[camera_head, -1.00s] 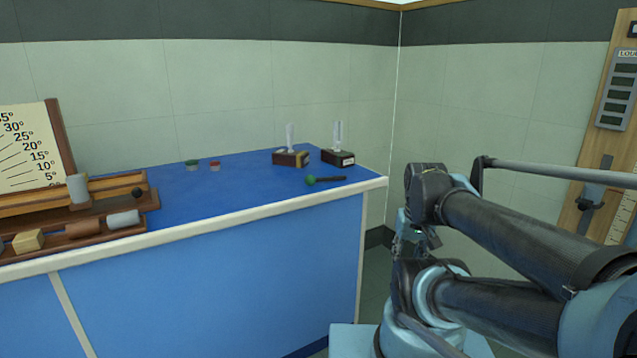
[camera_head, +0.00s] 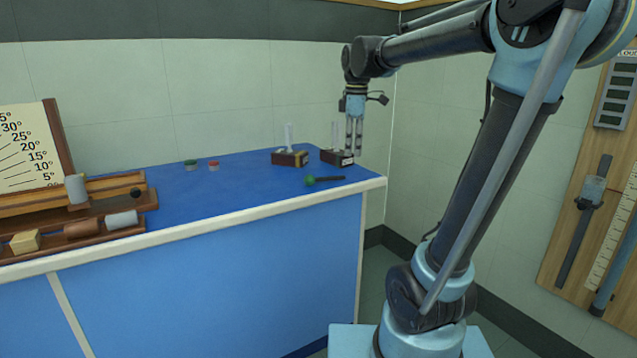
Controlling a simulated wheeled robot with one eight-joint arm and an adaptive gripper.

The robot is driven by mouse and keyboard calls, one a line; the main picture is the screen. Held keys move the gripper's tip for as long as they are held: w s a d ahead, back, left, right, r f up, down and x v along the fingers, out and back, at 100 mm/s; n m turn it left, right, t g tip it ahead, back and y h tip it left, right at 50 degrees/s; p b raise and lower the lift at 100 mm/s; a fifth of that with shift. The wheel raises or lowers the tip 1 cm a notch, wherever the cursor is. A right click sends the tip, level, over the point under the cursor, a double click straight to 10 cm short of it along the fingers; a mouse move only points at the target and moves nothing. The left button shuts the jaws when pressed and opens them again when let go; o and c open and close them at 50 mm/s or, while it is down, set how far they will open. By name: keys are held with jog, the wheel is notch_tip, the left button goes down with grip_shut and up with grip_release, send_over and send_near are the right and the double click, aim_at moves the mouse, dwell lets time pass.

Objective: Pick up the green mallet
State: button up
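The green mallet (camera_head: 310,181) lies on the blue bench top (camera_head: 230,195) near its right front corner. It has a round green head at the left and a thin dark handle pointing right. My gripper (camera_head: 353,153) hangs pointing down, up and to the right of the mallet in the picture, apart from it. It overlaps the right tuning fork's block in the picture. Its fingers look long and close together, with nothing seen between them; they are too small to tell open from shut.
Two tuning forks on dark wooden blocks, the left one (camera_head: 290,158) and the right one (camera_head: 333,156), stand behind the mallet. A green disc (camera_head: 191,164) and a red disc (camera_head: 214,165) lie farther left. An incline with blocks (camera_head: 100,190) fills the left end. The bench middle is clear.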

jog(key=w+a+r+n, duration=0.5)
jog(key=w+a+n, duration=0.25)
jog(key=a, duration=0.25)
send_near(309, 180)
jog(key=shift+m+g, duration=0.3)
jog(key=shift+m, duration=0.05)
jog(key=w+d+f, duration=0.1)
jog(key=f, duration=0.2)
jog(key=w+d+f, duration=0.1)
jog(key=w+f, duration=0.1)
jog(key=f, duration=0.1)
jog(key=w+d+f, duration=0.1)
jog(key=f, duration=0.2)
jog(key=shift+w+d+f, duration=0.1)
jog(key=shift+w+d, duration=0.3)
grip_shut()
